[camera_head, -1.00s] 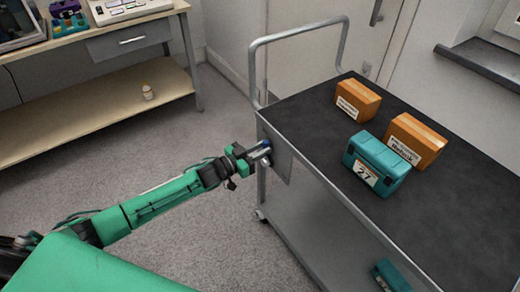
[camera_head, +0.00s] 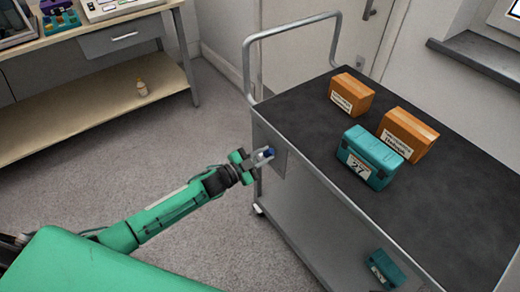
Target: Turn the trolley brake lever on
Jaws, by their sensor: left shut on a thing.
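The trolley (camera_head: 330,98) stands on the right, with a black top, a grey frame and a push handle (camera_head: 262,36) at its far left end. A grey plate (camera_head: 283,163) sits on its left end below the top. A small blue part of the brake lever (camera_head: 270,152) shows at this plate. My left gripper (camera_head: 264,156) reaches it from the left and is shut on the lever, its fingers around the blue part. The rest of the lever is hidden by the fingers. My right gripper is not in view.
Two orange boxes (camera_head: 351,95) (camera_head: 408,134) and a teal case (camera_head: 367,157) marked 27 stand on the trolley top. Another teal case (camera_head: 385,270) is on the lower shelf. A bench (camera_head: 95,100) stands at the left; carpet between is clear.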

